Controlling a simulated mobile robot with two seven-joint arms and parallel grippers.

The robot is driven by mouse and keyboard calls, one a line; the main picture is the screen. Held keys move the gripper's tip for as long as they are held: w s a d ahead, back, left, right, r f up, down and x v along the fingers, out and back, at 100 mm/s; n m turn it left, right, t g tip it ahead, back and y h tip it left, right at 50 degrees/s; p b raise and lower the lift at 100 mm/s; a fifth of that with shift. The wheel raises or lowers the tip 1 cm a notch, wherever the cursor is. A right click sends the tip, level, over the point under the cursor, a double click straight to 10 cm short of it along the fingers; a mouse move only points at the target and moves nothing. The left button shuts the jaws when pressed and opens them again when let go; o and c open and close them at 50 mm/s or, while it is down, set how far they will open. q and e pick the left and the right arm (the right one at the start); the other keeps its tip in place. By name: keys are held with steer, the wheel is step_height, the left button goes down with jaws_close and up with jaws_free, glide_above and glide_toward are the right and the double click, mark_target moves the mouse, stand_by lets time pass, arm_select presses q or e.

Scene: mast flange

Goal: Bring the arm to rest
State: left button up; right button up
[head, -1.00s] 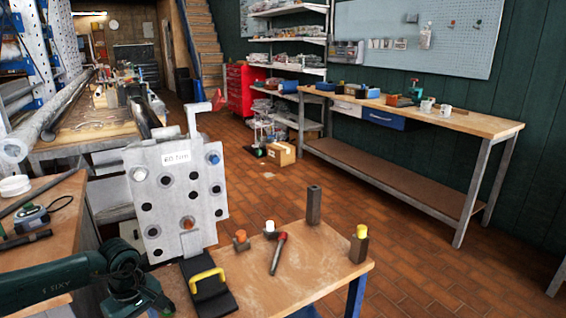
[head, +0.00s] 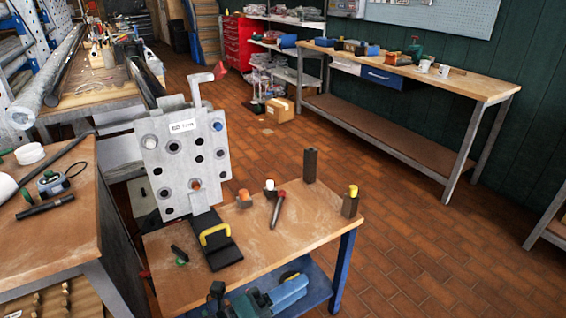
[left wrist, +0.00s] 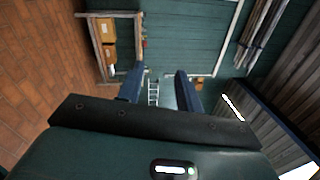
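My left gripper (left wrist: 157,85) shows in the left wrist view with two dark blue fingers apart and nothing between them. The view through the fingers is rolled sideways and shows a distant green wall with shelving and a ladder, so the gripper points away from the work table. In the head view, the dark teal shapes at the bottom edge cannot be told clearly as part of my arm. The grey flange plate (head: 187,160) stands tilted on the wooden table (head: 300,225), with its label and bolt holes facing me. My right gripper is not in view.
A black block with a yellow handle (head: 215,237) lies before the plate. A red-tipped tool (head: 278,210), a dark post (head: 310,166) and a yellow-topped block (head: 350,201) stand or lie on the table. A side bench (head: 70,220) is at left. Brick floor (head: 430,250) is free at right.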

arm_select(q)
steer(key=s+a+f+n+y+p, duration=0.2)
steer(key=s+a+f+n+y, duration=0.3)
steer(key=n, duration=0.9)
steer(key=s+a+f+n+y+p, duration=0.2)
steer(key=s+a+f+n+y, duration=0.3)
steer(key=a+n+y, duration=0.3)
steer(key=a+n, duration=0.3)
steer(key=n, duration=0.3)
steer(key=shift+f+n+t, duration=0.25)
steer(key=shift+n+t, duration=0.05)
steer(key=shift+n, duration=0.1)
